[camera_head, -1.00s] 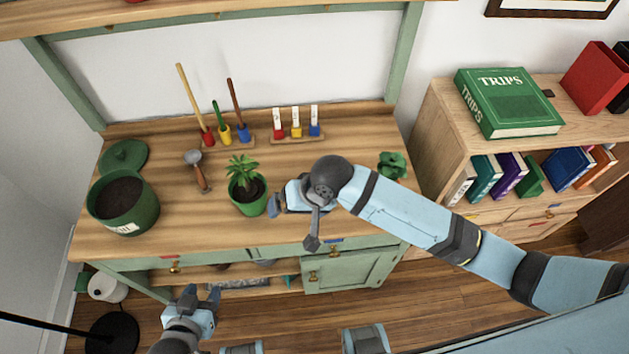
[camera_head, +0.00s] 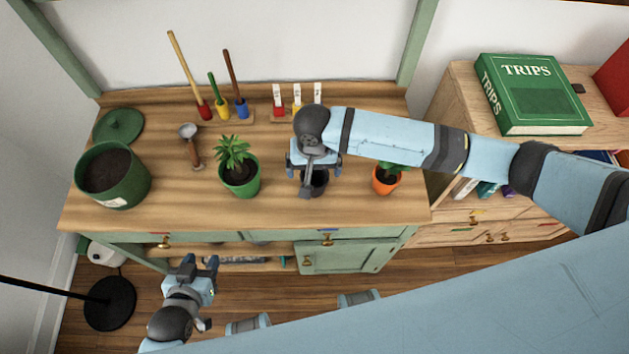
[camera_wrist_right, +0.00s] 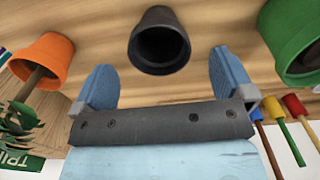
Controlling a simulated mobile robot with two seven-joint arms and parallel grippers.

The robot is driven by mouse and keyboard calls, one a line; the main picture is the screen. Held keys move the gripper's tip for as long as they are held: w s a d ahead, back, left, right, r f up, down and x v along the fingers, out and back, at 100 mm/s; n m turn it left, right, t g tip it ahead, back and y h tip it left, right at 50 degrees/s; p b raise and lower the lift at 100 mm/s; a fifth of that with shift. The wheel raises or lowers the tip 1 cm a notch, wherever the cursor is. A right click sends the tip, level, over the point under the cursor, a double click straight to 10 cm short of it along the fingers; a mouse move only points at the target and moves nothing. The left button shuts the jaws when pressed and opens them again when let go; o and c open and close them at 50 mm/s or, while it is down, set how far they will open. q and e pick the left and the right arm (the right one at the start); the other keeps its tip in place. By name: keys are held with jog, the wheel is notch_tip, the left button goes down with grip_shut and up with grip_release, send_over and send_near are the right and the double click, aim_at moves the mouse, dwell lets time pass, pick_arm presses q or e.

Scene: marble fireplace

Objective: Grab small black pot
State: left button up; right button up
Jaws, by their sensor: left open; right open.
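The small black pot (camera_wrist_right: 160,42) stands upright and looks empty on the wooden table top. In the head view the pot (camera_head: 317,184) is partly hidden under my right gripper (camera_head: 313,172). In the right wrist view my right gripper (camera_wrist_right: 166,72) is open, with its two blue fingers apart on either side of the pot's line. The pot is just beyond the fingertips, and no contact shows. My left gripper (camera_head: 200,268) is open and empty, low in front of the table.
A green pot with a plant (camera_head: 240,178) stands left of the black pot, an orange pot with a plant (camera_head: 386,180) right. A large green pot (camera_head: 113,176), a trowel (camera_head: 192,146) and stands of coloured tools (camera_head: 225,108) are also on the table.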

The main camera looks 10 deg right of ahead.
aim_at(315, 179)
jog(key=f, duration=0.6)
jog(key=shift+w+d+f, duration=0.15)
jog(key=shift+w+f, duration=0.1)
jog(key=shift+f, duration=0.05)
jog(key=c, duration=1)
